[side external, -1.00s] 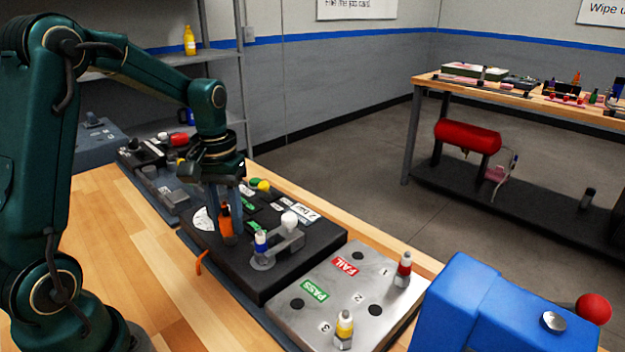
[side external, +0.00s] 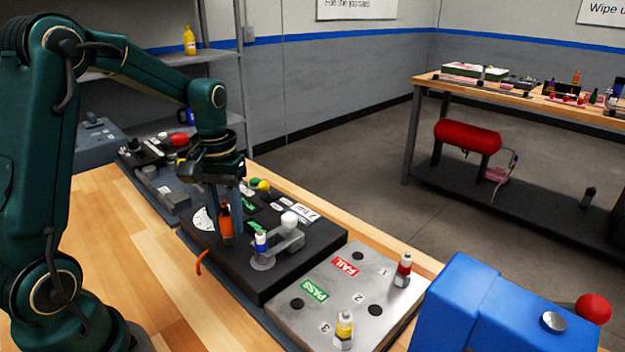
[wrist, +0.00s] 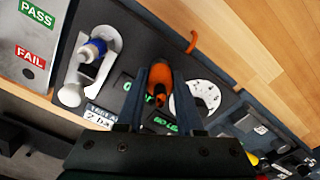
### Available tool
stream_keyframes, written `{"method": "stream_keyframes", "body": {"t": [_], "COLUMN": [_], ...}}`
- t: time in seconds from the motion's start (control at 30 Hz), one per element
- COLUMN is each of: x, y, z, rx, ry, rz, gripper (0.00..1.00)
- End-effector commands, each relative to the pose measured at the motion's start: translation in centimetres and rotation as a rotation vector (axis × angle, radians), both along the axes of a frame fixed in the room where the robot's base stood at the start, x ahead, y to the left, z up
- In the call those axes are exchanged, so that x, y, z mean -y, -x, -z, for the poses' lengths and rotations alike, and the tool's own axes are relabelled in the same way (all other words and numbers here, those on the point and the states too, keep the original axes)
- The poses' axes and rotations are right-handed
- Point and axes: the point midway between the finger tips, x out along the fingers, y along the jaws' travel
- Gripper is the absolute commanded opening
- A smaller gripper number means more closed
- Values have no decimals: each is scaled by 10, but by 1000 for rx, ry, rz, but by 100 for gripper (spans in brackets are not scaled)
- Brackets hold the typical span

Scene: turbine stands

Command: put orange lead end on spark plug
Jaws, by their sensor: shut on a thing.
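My gripper (side external: 226,226) points down over the black tester (side external: 283,281) and is shut on the orange lead end (side external: 225,217). In the wrist view, the orange lead end (wrist: 160,77) sits between the two fingers of my gripper (wrist: 160,73). A spark plug with a blue band and white top (side external: 261,241) stands upright in the grey holder on the tester, just right of the gripper in the side view. It also shows in the wrist view (wrist: 95,47), to the left of the lead end and apart from it. The lead end's lower opening is hidden.
An orange cable stub (side external: 201,262) sticks out of the tester's near edge. A metal tray (side external: 335,287) with PASS and FAIL labels holds a red-banded plug (side external: 402,269) and a yellow-banded plug (side external: 344,329). A blue machine (side external: 490,305) stands at the right. Bare wood lies in front.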

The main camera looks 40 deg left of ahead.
Motion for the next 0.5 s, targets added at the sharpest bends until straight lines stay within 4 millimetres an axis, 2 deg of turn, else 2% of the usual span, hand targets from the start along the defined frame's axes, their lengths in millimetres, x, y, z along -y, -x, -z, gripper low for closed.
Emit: {"method": "stream_keyframes", "body": {"t": [0.5], "x": [0], "y": [-1], "z": [-10], "rx": [2], "ry": [-1], "rz": [0], "gripper": [0]}}
